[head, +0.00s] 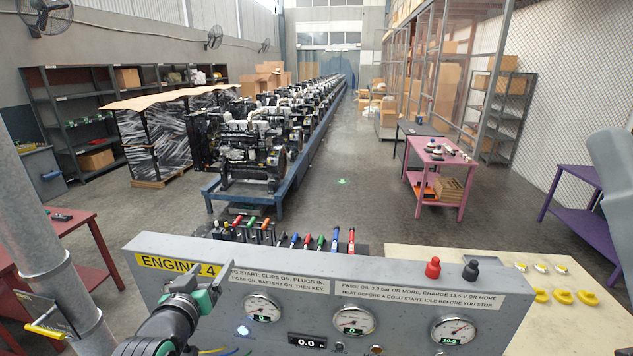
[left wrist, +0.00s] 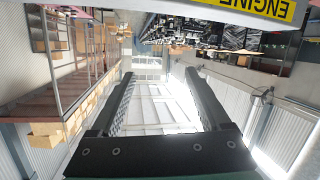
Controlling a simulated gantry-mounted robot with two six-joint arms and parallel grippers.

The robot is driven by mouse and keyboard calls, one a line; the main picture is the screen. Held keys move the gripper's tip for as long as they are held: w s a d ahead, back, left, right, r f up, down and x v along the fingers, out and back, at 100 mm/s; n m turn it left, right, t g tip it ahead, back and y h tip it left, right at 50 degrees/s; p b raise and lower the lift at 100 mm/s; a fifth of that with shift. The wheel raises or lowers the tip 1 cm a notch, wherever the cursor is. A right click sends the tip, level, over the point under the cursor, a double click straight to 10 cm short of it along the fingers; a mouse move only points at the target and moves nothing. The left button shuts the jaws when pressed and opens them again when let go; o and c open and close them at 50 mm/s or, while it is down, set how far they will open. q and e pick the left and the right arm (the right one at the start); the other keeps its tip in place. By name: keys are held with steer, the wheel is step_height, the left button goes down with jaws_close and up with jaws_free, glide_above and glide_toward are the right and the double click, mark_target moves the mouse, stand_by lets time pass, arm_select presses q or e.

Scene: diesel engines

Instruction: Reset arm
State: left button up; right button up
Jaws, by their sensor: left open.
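My left gripper (head: 189,284) is in front of the left part of the grey engine control panel (head: 330,268), near its yellow "ENGINE 4" label (head: 176,265). In the left wrist view the two dark fingers of the left gripper (left wrist: 158,73) stand wide apart with nothing between them. That view is upside down, with the panel's edge and yellow label (left wrist: 262,8) at the top. My right gripper is not in view.
The panel carries gauges (head: 354,320), a red terminal cap (head: 433,267) and a black one (head: 471,270). A cream bench (head: 530,290) with yellow parts is at right. Red table (head: 65,245) is at left. Engines (head: 245,155) stand on a blue line beyond; floor at centre is clear.

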arm_select(q)
steer(key=s+d+r+m+t+h, duration=0.1)
steer(key=s+d+r+t, duration=0.15)
steer(key=r, duration=0.45)
steer(key=s+d+r+t, duration=0.1)
steer(key=s+r+t, duration=0.1)
steer(key=s+r, duration=0.35)
steer(key=s+d+r+m+t+h, duration=0.1)
steer(key=s+d+r+t, duration=0.1)
steer(key=r, duration=0.7)
steer(key=s+r+t, duration=0.2)
steer(key=s+r, duration=0.4)
steer(key=s, duration=0.2)
steer(key=s+r+m+t, duration=0.1)
steer(key=s+r+t, duration=0.2)
steer(key=s+r, duration=0.3)
steer(key=s, duration=0.3)
steer(key=shift+t+h, duration=0.35)
steer(key=shift+h, duration=0.05)
